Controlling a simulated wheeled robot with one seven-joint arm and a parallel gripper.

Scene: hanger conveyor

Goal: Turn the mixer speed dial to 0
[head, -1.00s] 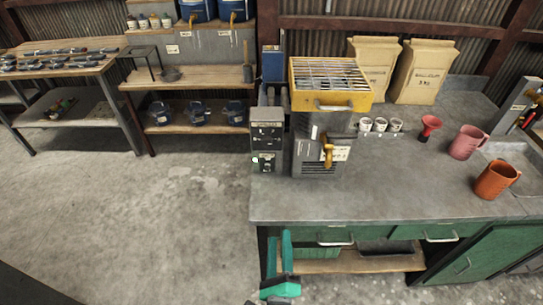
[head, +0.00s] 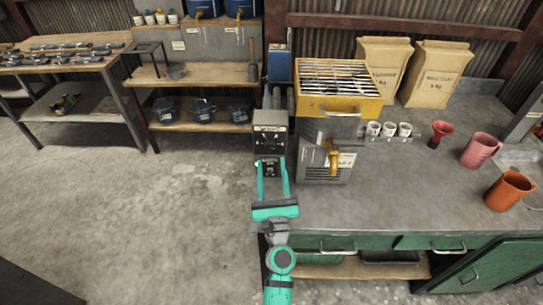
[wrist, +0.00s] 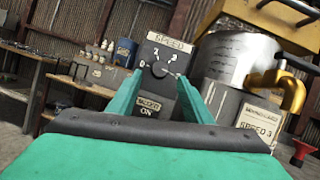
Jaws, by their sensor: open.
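The speed dial (wrist: 160,69) is a small dark round knob on a grey panel headed SPEED, with 0 at its left and 2 and 3 above and to its right. I cannot tell which number it points to. In the head view the dial (head: 265,143) is on the dark control box at the bench's left end. My teal gripper (head: 272,168) is in front of the box, below the dial. In the wrist view my gripper (wrist: 160,80) is open and empty, its two fingers on either side of the panel's lower part, apart from the knob.
Below the dial is an ON label (wrist: 147,106). Right of the box stands a metal machine (head: 325,135) with a yellow top and an orange tap; a SPEED 3 card (wrist: 258,122) is on it. Cups (head: 389,129) and mugs (head: 510,190) stand on the bench. The floor at left is clear.

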